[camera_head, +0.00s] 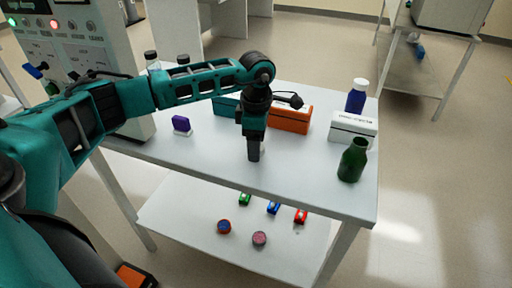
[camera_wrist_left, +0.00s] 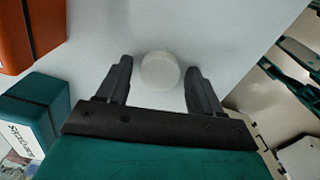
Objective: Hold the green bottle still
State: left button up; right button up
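The green bottle (camera_head: 353,160) stands upright and uncapped at the right front of the white table (camera_head: 310,180), with nothing touching it. My left gripper (camera_head: 254,158) points down over the middle of the table, well to the left of the bottle. In the left wrist view its two fingers (camera_wrist_left: 159,68) are apart, with a white round object (camera_wrist_left: 160,72) showing between the fingertips. I cannot tell whether the fingers touch it. In the head view this object is mostly hidden behind the gripper. The green bottle is not in the wrist view. My right gripper is not in view.
Behind the bottle are a white box (camera_head: 352,128) and a blue bottle with a white cap (camera_head: 356,98). An orange box (camera_head: 292,119) and a teal box (camera_head: 226,106) stand behind my gripper. A purple item (camera_head: 181,124) lies left. The lower shelf (camera_head: 190,225) holds several small items.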

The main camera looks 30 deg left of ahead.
pick_arm(q)
jog(key=c, duration=0.9)
notch_tip(320, 180, up, 20)
jog(key=p, duration=0.1)
dwell(0.4)
